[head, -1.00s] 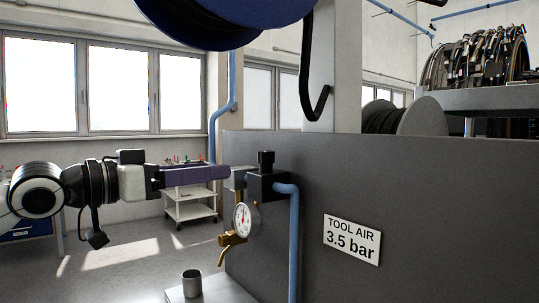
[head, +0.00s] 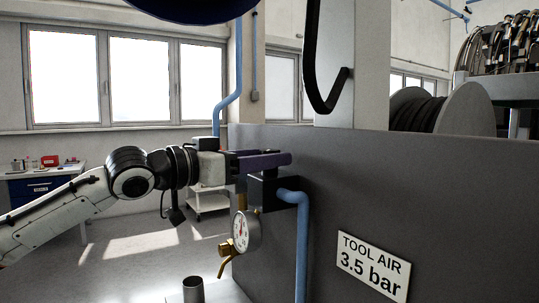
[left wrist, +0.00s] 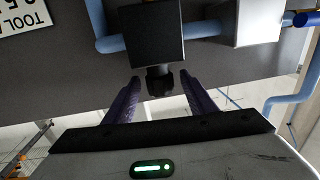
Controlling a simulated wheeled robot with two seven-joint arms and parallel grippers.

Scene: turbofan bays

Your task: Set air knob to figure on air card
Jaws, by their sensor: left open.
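The air card (head: 373,265) on the grey panel reads "TOOL AIR 3.5 bar". Left of it is the black regulator block (head: 264,190), with a round white gauge (head: 246,231) with a red needle below; its figures are too small to read. My left gripper (head: 285,159), with purple fingers, is open at the top of the block and hides the air knob in the head view. In the left wrist view, the black air knob (left wrist: 160,80) sticks out from the block (left wrist: 153,35) between my open fingertips, with gaps on both sides. My right gripper is not in view.
A blue pipe (head: 302,245) runs from the block down the panel. A brass fitting (head: 228,250) hangs below the gauge, above a metal cup (head: 193,289). A black hook (head: 325,95) hangs above. A cable reel (head: 465,108) stands behind the panel.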

